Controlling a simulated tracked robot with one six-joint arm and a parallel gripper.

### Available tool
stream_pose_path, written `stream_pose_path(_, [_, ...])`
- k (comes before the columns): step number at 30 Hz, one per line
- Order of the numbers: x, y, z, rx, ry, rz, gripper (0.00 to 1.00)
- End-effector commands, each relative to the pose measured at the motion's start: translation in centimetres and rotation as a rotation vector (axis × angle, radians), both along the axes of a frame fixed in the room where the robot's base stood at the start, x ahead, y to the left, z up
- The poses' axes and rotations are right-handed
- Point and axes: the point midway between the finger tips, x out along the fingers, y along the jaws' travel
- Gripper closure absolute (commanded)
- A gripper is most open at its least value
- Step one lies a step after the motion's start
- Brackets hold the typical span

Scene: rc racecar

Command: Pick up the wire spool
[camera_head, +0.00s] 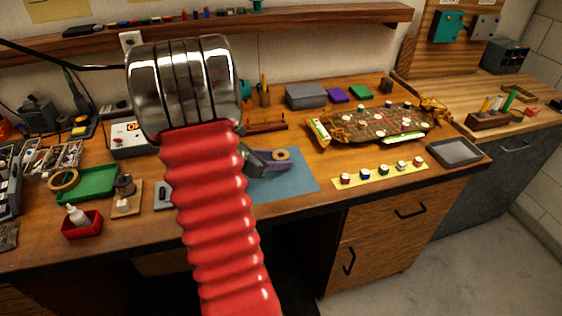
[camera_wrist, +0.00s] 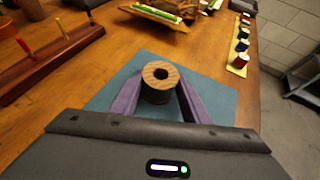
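The wire spool looks like a short wooden cylinder with a dark centre hole, upright between my fingers in the wrist view (camera_wrist: 153,94). In the head view its tan ring top (camera_head: 282,155) shows at the purple fingers, over the blue mat (camera_head: 292,187). My gripper (camera_wrist: 160,88) has one purple finger on each side of the spool, very near its sides. I cannot tell whether the fingers press on it or a small gap is left. Whether the spool touches the mat is also unclear. My red arm hides part of the bench in the head view.
A yellow strip (camera_head: 357,177) with several small coloured spools lies to the right. A dark red rack (camera_wrist: 45,58) shows at left in the wrist view.

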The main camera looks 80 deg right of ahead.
Motion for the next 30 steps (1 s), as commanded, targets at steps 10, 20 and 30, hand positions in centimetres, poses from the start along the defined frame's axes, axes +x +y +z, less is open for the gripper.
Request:
stream_pose_path(10, [0.0, 0.0, 0.0, 0.000, 0.000, 0.000, 0.83])
stream_pose_path(20, [0.0, 0.0, 0.2, 0.000, 0.000, 0.000, 0.85])
stream_pose_path(30, [0.0, 0.0, 3.8, -0.005, -0.003, -0.001, 0.85])
